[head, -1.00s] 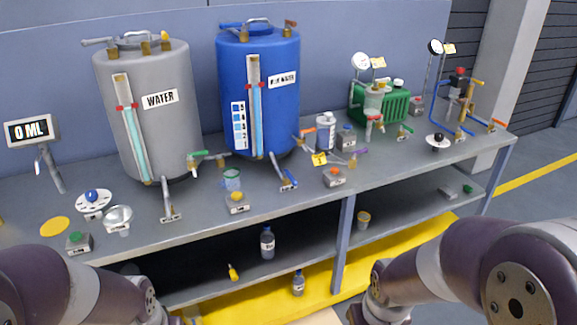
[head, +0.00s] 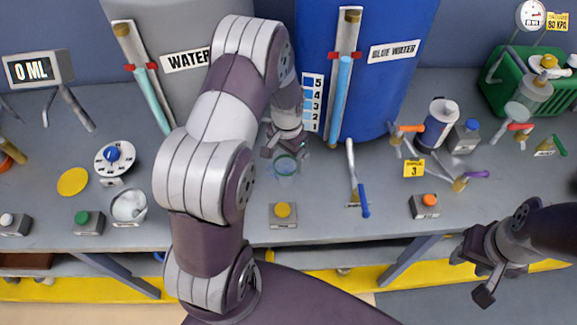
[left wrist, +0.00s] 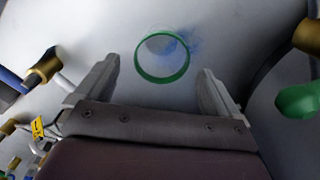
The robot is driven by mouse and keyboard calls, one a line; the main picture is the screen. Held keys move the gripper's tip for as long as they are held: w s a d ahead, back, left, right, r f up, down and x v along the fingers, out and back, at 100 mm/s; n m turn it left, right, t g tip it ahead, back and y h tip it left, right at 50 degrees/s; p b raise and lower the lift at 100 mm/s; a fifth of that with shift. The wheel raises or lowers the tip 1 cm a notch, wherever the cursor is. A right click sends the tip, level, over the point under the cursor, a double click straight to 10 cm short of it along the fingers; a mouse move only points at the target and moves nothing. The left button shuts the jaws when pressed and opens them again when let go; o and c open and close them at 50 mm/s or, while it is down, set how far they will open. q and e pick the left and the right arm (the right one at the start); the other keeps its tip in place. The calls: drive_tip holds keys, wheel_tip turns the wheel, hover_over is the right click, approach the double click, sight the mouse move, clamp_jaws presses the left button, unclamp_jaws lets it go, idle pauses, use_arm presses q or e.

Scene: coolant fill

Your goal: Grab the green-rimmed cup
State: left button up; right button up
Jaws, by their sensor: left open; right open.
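The green-rimmed cup (head: 285,166) is a clear cup standing on the bench below the grey and blue tanks. In the left wrist view its green rim (left wrist: 162,78) shows as a ring just beyond and between the fingers. My left gripper (head: 284,150) is right at the cup from above and behind it in the head view. Its two fingers (left wrist: 155,90) are apart, with nothing held. My right gripper (head: 478,275) is open and empty in front of the bench's edge, at the lower right, far from the cup.
The grey water tank (head: 130,60) and blue water tank (head: 390,80) stand close behind the cup. A yellow-button box (head: 283,214) sits in front of it. A blue-handled lever (head: 358,190) is to its right.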

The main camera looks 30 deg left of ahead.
sight(284, 165)
use_arm(q)
drive_tip(key=f, duration=0.1)
drive_tip(key=s+f+p, duration=0.1)
drive_tip(key=f, duration=0.1)
drive_tip(key=shift+a, duration=0.2)
wheel_tip(284, 165, down, 3)
drive_tip(key=shift+w+r+p, duration=0.1)
drive_tip(key=shift+w+p, duration=0.05)
drive_tip(key=shift+p, duration=0.15)
drive_tip(key=shift+w+d+f, duration=0.1)
drive_tip(key=shift+w+f, duration=0.1)
drive_tip(key=shift+f, duration=0.15)
use_arm(e)
drive_tip(key=shift+s+a+r, duration=0.1)
drive_tip(key=shift+s+r, duration=0.05)
drive_tip(key=shift+r, duration=0.35)
drive_tip(key=shift+s+a+r, duration=0.1)
drive_tip(key=shift+s+r, duration=0.05)
drive_tip(key=shift+r, duration=0.3)
use_arm(q)
drive_tip(key=shift+s+r, duration=0.1)
drive_tip(key=shift+s, duration=0.05)
drive_tip(key=c, duration=1.1)
